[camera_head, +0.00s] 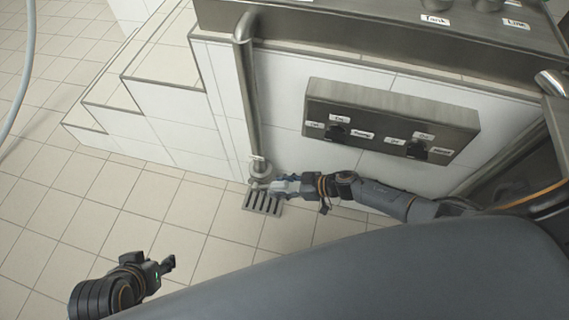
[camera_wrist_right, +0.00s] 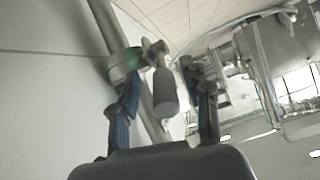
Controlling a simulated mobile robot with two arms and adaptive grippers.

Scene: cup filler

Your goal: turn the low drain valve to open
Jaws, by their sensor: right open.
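The low drain valve (camera_head: 260,168) sits at the foot of a vertical pipe (camera_head: 247,90) on the white tiled wall, just above the floor. My right gripper (camera_head: 268,186) is at the valve. In the right wrist view, the valve body (camera_wrist_right: 125,64) is at left, and its grey handle (camera_wrist_right: 165,92) stands between the two open fingers of my right gripper (camera_wrist_right: 165,75). A gap shows on the handle's right side; I cannot tell whether the left finger touches it. My left gripper (camera_head: 166,266) hangs over the floor at lower left, away from the valve; its opening is unclear.
A floor drain grate (camera_head: 262,204) lies below the valve. Tiled steps (camera_head: 150,70) stand to the left. A metal control panel (camera_head: 390,122) with two knobs is on the wall at right, under a steel counter (camera_head: 340,30). The floor at left is clear.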

